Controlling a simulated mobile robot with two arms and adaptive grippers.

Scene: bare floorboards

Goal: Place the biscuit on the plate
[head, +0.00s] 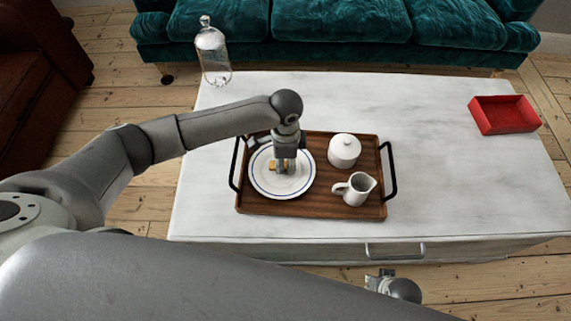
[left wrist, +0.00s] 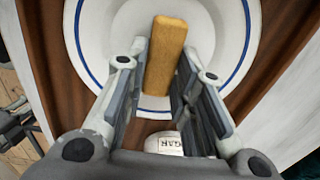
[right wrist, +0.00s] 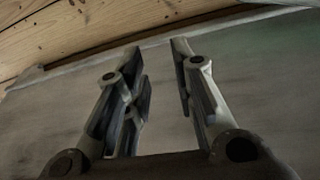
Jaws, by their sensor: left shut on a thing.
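The biscuit (left wrist: 166,52) is a golden-brown bar between the fingers of my left gripper (head: 285,170), which is shut on it. The plate (head: 262,184) is white with blue rings and lies on the left half of the wooden tray. The biscuit is over the plate, low and near its surface; I cannot tell whether it touches. In the head view the biscuit (head: 273,166) is partly hidden by the fingers. My right gripper (right wrist: 158,50) is open and empty, by the table's front side; the head view shows only part of it.
The wooden tray (head: 310,205) with black handles also holds a white lidded pot (head: 344,151) and a white jug (head: 355,189). A glass bell jar (head: 213,52) stands at the table's back left, a red box (head: 503,115) at right. The white table (head: 440,170) is otherwise clear.

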